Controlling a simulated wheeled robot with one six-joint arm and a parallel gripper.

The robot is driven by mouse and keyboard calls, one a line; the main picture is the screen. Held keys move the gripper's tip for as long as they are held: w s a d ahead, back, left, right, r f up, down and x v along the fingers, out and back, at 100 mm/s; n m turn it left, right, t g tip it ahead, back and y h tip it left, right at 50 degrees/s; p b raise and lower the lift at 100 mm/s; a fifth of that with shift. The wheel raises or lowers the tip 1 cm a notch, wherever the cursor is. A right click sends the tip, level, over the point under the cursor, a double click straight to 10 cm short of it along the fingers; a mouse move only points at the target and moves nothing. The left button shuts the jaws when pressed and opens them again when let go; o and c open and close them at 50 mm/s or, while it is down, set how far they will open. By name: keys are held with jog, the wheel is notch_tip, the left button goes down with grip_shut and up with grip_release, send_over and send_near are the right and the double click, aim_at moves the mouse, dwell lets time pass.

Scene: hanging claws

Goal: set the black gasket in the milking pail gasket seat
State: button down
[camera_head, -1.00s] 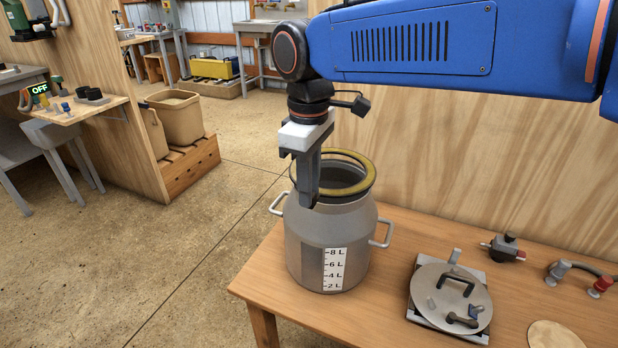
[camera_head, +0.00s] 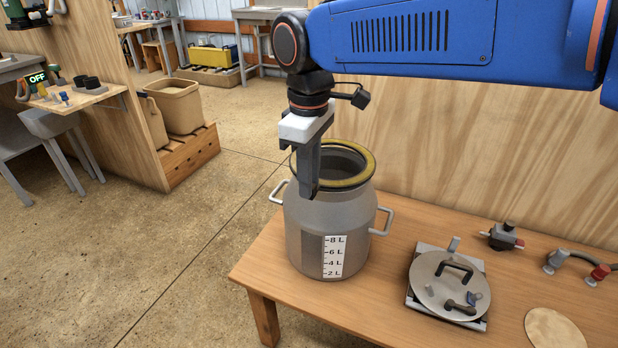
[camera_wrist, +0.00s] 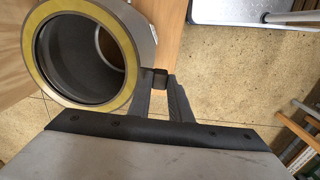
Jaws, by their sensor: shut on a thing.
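The grey metal milking pail (camera_head: 322,235) stands upright on the bench with its mouth open. A yellow ring (camera_head: 369,167) runs around its mouth, with a dark edge showing at the left. In the wrist view the yellow ring (camera_wrist: 38,88) has a dark band just inside it. My gripper (camera_head: 306,192) points down at the left side of the mouth. In the wrist view my gripper (camera_wrist: 163,86) is shut on a small dark block (camera_wrist: 153,77) beside the ring's edge. I cannot tell whether this block belongs to the black gasket, or whether the dark band is that gasket.
A round metal lid (camera_head: 432,276) on a plate and a small fitting (camera_head: 502,237) sit right of the pail. A wooden disc (camera_head: 557,332) lies at front right. Dark round pieces (camera_head: 90,84) stand on a side shelf. The wood wall is close behind the pail.

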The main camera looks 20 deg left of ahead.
jog(key=shift+f, duration=0.7)
jog(key=c, duration=1.5)
grip_release()
jog(key=shift+c, duration=0.2)
notch_tip(320, 180, up, 16)
jog(key=w+d+f+m+t, duration=0.1)
jog(key=w+d+m, duration=0.1)
jog(key=d, duration=0.5)
jog(key=w+d+f+m, duration=0.1)
jog(key=d+m, duration=0.1)
jog(key=d, duration=0.5)
jog(key=s+d+f+m+t, duration=0.1)
jog(key=s+d+f+m, duration=0.2)
jog(key=d, duration=0.4)
jog(key=s+d+f+m, duration=0.1)
jog(key=d+f+m, duration=0.1)
jog(key=d+f, duration=0.45)
jog(key=s+d+f+m+t, duration=0.1)
jog(key=s+d+f+m, duration=0.15)
jog(key=d, duration=0.65)
jog(key=s+d+f+m+t, duration=0.1)
jog(key=s+d+f+m, duration=0.4)
jog(key=f, duration=0.5)
jog(key=shift+s+d+f+t, duration=0.35)
jog(key=shift+s+d+t, duration=0.1)
jog(key=shift+d, duration=0.6)
